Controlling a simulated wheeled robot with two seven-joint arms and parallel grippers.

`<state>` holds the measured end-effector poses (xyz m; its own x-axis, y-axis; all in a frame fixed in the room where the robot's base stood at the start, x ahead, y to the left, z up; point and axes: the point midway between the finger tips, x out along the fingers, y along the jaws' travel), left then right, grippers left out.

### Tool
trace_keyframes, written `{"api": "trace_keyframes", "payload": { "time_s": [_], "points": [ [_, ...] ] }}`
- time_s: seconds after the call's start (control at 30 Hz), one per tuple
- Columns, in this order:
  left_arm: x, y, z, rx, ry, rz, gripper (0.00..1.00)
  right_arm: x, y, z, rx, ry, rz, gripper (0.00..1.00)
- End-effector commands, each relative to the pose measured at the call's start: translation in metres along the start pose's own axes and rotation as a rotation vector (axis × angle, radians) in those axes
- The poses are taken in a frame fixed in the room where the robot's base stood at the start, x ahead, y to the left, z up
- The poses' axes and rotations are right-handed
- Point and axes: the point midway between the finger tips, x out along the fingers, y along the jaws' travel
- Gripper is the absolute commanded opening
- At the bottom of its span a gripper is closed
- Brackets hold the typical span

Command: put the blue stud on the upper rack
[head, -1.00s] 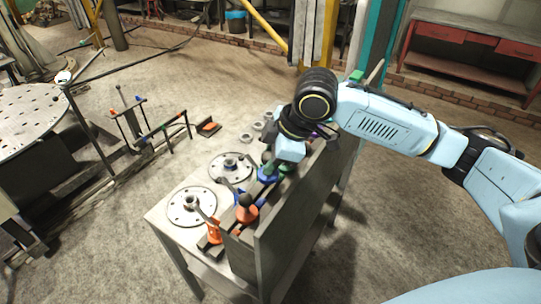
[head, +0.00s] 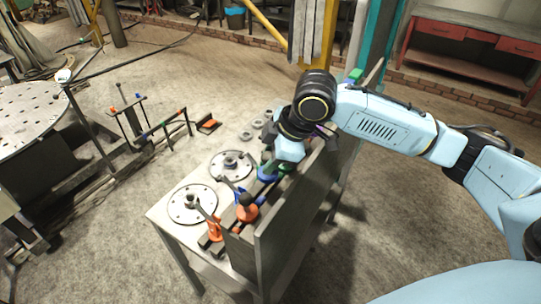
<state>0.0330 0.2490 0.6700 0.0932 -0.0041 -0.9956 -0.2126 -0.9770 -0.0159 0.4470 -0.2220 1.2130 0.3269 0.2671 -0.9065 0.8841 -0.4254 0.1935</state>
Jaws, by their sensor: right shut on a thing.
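A blue piece (head: 268,174), which looks like the blue stud, shows at the fingers of my right gripper (head: 273,166), on the table beside the upright grey panel. My right gripper points down and is shut; its fingers are mostly hidden by the wrist, so the exact hold is unclear. It cannot be told whether the piece is lifted clear of the dark strip under it. On the floor to the left, a dark stand (head: 150,126) has bars with coloured ends; I cannot tell whether this is the upper rack. My left gripper is not in view.
The table (head: 163,217) holds two round flanges (head: 192,218) (head: 222,172), orange pieces (head: 246,212) and several grey rings (head: 246,136). The tall grey panel (head: 283,222) stands along its right side. A round perforated table (head: 38,100) is at far left. Floor between them is partly free.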

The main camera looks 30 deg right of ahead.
Motion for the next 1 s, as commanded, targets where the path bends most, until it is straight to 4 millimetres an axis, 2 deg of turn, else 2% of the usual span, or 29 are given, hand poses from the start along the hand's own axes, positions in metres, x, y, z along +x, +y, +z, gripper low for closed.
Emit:
{"api": "trace_keyframes", "payload": {
  "time_s": [1.0],
  "points": [
    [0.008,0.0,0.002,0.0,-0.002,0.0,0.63,0.024,-0.005,0.01,0.0,0.0,0.0,0.05]
  ]
}}
